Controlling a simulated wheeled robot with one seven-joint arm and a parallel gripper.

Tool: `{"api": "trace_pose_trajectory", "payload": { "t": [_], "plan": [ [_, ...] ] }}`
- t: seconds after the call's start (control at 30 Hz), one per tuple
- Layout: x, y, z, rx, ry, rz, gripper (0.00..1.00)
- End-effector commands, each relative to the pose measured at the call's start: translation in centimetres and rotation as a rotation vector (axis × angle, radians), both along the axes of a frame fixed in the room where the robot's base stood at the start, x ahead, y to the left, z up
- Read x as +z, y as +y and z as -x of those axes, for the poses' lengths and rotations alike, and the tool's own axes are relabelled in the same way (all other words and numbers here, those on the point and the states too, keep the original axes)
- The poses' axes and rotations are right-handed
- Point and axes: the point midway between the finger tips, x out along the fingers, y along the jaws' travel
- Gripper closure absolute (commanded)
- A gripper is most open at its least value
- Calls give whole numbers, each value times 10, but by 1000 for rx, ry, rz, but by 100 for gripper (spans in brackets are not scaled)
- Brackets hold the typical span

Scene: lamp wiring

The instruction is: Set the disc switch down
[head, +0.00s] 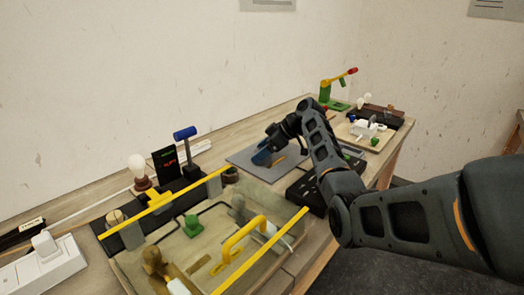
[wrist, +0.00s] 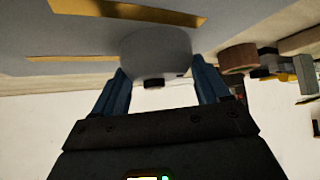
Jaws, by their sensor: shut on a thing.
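The disc switch (wrist: 155,52) is a pale grey rounded body with a small dark knob. In the wrist view it sits between the two blue fingers of my gripper (wrist: 160,88), which is shut on it. The grey mat (wrist: 60,40) with yellow strips lies right beside the disc switch; I cannot tell whether they touch. In the head view my gripper (head: 263,157) is low over the grey mat (head: 241,158) on the bench, and the disc switch is hidden there by the fingers and arm.
A clear-sided box with yellow rails and a yellow handle (head: 238,238) stands in front. A bulb (head: 137,165) and a blue-topped lever (head: 185,133) stand at left. A dark case (head: 306,190) lies right of the mat.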

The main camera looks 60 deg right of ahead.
Motion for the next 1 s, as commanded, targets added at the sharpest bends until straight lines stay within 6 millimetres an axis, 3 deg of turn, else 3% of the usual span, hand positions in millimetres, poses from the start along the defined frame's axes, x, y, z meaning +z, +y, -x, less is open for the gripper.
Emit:
{"api": "trace_pose_trajectory", "payload": {
  "t": [0.03,0.07,0.3,0.67,1.0],
  "plan": [
    [-3,0,0,0,0,0,62],
    [-2,0,0,0,0,0,23],
    [-1,0,0,0,0,0,0],
    [4,-2,3,-1,-1,0,0],
    [49,-15,46,-2,-2,3,0]
  ]
}}
